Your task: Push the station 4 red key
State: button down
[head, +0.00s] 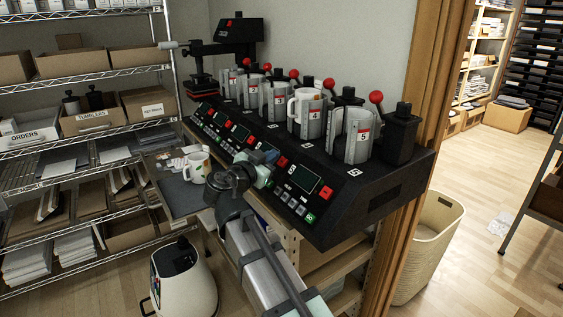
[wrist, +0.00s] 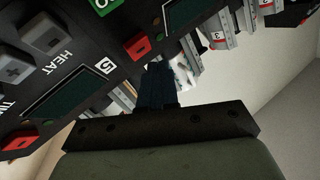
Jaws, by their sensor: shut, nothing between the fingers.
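The black mug press (head: 395,192) has a row of stations with displays and keys along its sloped front. The station 4 red key (wrist: 143,46) shows in the wrist view beside the white 5 label (wrist: 105,66). My gripper (head: 266,162) is shut and empty over the station 4 panel; it also shows in the wrist view (wrist: 158,72), its fingertips close by the red key. I cannot tell whether they touch it. In the head view my gripper seems to hide this key. The station 5 red key (head: 326,193) is further right, also in the wrist view (wrist: 18,143).
A white mug (head: 299,107) sits in the station 4 clamp. Red-knobbed levers (head: 376,97) rise behind the clamps. Another mug (head: 197,166) stands on a grey tray (head: 178,196) left of my gripper. A shelf with boxes is at the left; a basket (head: 432,235) is at the right.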

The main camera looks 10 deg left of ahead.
jog(key=shift+s+a+r, duration=0.75)
jog(key=shift+s+r, duration=0.05)
jog(key=shift+r, duration=0.2)
jog(key=shift+s+a+r, duration=0.75)
jog(key=shift+r, duration=0.25)
